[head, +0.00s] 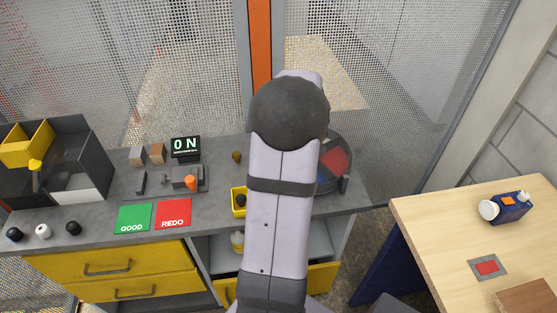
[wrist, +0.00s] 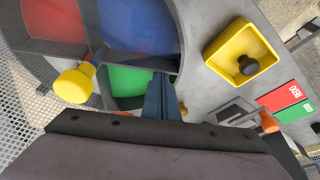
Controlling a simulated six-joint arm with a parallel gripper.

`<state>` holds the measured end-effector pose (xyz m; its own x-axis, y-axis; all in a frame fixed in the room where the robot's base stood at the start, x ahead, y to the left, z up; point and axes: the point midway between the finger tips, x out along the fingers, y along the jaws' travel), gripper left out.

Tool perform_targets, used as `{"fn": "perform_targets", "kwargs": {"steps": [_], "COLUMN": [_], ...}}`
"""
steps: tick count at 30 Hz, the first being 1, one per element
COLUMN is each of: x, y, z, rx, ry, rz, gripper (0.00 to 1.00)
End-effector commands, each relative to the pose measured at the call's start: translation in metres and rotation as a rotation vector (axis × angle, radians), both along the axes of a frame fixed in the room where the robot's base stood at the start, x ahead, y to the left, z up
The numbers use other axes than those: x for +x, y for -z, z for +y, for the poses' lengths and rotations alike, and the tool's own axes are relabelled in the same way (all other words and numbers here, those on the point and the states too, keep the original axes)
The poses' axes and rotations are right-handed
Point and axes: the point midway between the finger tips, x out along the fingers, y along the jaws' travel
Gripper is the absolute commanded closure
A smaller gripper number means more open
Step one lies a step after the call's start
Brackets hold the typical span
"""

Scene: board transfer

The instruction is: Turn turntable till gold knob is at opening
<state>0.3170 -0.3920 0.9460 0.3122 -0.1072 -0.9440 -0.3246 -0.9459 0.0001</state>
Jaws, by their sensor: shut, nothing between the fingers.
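The turntable shows in the wrist view with red (wrist: 52,18), blue (wrist: 140,25) and green (wrist: 130,80) sections between dark dividers. A bright yellow-gold knob (wrist: 73,83) stands at its edge, on the left of that view. My gripper (wrist: 162,82) is shut and empty, its fingertips over the edge of the turntable beside the green section and apart from the knob. In the head view my arm covers much of the turntable (head: 336,160) and hides the gripper and the gold knob. I cannot tell where the opening is.
A yellow tray (wrist: 212,52) holding a dark knob lies beside the turntable. Green GOOD (head: 134,217) and red REDO (head: 173,212) pads, an ON display (head: 186,147) and a small clamp-like device (head: 185,178) stand further left. Mesh panels rise behind the counter.

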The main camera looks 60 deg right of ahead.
Motion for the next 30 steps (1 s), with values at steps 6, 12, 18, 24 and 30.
{"fn": "perform_targets", "kwargs": {"steps": [6, 12, 18, 24, 30], "x": [-0.009, -0.015, -0.019, -0.020, -0.020], "y": [0.002, 0.001, 0.000, -0.001, -0.001], "z": [0.003, 0.005, 0.006, 0.006, 0.006], "rx": [-0.001, 0.000, -0.001, -0.001, 0.000], "ry": [-0.070, -0.068, -0.066, -0.066, -0.067], "rz": [-0.001, 0.000, 0.000, 0.000, 0.000], "gripper": [1.00, 1.00, 1.00, 1.00, 1.00]}}
